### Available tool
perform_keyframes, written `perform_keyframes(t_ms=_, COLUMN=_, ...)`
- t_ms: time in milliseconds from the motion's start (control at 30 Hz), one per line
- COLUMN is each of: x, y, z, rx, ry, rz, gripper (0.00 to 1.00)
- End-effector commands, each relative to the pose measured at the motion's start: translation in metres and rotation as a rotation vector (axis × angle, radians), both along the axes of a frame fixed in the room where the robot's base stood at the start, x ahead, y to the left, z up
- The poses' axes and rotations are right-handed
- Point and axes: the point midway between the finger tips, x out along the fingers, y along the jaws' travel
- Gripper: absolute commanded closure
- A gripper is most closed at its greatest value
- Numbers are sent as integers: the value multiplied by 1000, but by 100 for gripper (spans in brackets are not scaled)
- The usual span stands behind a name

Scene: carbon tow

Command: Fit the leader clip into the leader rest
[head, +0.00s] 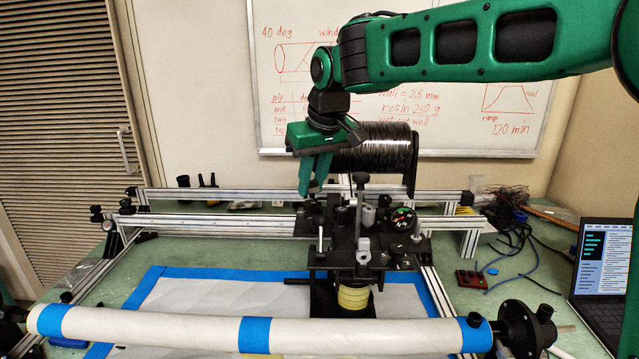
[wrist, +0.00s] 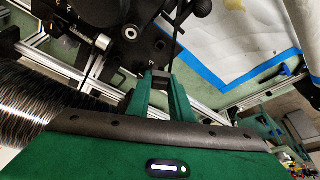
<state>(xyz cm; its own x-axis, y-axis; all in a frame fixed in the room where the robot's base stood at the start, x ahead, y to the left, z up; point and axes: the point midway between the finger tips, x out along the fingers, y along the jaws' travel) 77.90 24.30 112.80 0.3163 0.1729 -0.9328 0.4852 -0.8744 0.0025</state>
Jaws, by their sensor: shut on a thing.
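My gripper (head: 308,190) hangs with its green fingers pointing down, in front of the black spool and just above the rear left of the black winding carriage (head: 345,250). In the wrist view my gripper (wrist: 160,74) is shut on a small dark piece between the fingertips, which I take for the leader clip (wrist: 160,70). A thin dark strand seems to run from near the fingertips toward the carriage. In the head view the clip is too small to make out. I cannot tell which part of the carriage is the leader rest.
The spool of black tow (head: 375,150) is close behind my gripper. A dial gauge (head: 402,219) and posts rise from the carriage. Aluminium rails (head: 200,222) cross the bench. A white mandrel with blue tape (head: 150,328) lies in front. A laptop (head: 603,270) stands at right.

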Motion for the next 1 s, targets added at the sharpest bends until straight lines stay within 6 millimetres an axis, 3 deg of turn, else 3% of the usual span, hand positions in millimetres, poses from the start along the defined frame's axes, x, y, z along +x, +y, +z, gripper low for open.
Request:
perform_keyframes(t_ms=467, x=2, y=-7, z=0, rx=2, ry=3, rz=-15, gripper=100)
perform_keyframes(t_ms=1000, x=2, y=-7, z=-42, rx=1, ry=5, rz=-15, gripper=100)
